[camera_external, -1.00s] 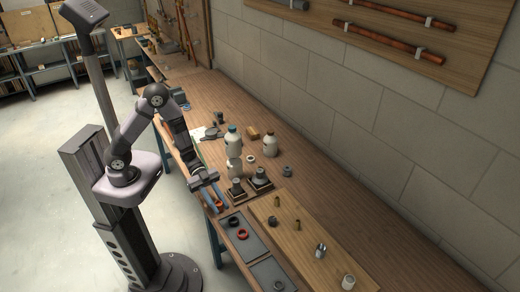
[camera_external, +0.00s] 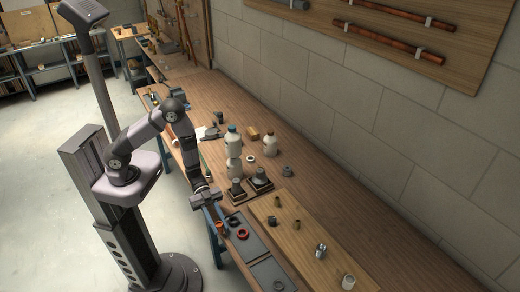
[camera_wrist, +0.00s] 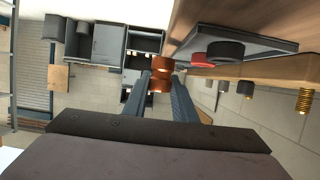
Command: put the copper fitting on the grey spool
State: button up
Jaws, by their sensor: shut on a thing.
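My gripper (camera_wrist: 160,88) is shut on the copper fitting (camera_wrist: 160,74), which sits between the two dark fingertips in the wrist view. In the external view my gripper (camera_external: 214,214) hangs at the bench's left edge, beside the grey tray, with the copper fitting (camera_external: 221,227) at its tips. Two grey spool-like pieces, one at left (camera_external: 236,187) and one at right (camera_external: 260,176), stand upright on dark square bases, farther along the bench from the fitting. I cannot tell which is the task's grey spool. Neither shows clearly in the wrist view.
A grey tray (camera_external: 255,246) holds a red ring (camera_external: 242,234) and a dark ring (camera_external: 232,222). A wooden board (camera_external: 300,240) carries brass and metal fittings and a white cup (camera_external: 348,282). White bottles (camera_external: 233,150) stand behind the spools. The bench's right side is clear.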

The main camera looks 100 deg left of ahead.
jog(key=w+a+r+n+t+y+p, duration=0.1)
jog(key=w+a+r+n+y, duration=0.15)
jog(key=w+a+r, duration=0.35)
jog(key=w+a+r+n+t+y+p, duration=0.2)
jog(key=w+r+y, duration=0.15)
jog(key=w, duration=0.55)
jog(key=w+a+r+n+t+y+p, duration=0.1)
jog(key=w+a+r+n+y, duration=0.15)
jog(key=w+a+r, duration=0.35)
jog(key=n+g+y+b, duration=0.7)
jog(key=n+y+b, duration=0.2)
jog(key=n+y, duration=0.55)
send_over(287, 168)
notch_tip(287, 168, down, 3)
jog(key=shift+w+d+f+n+h, duration=0.1)
jog(key=shift+f+n+h, duration=0.2)
jog(key=shift+f, duration=0.1)
jog(key=shift+f+p, duration=0.65)
jog(key=shift+f, duration=4.3)
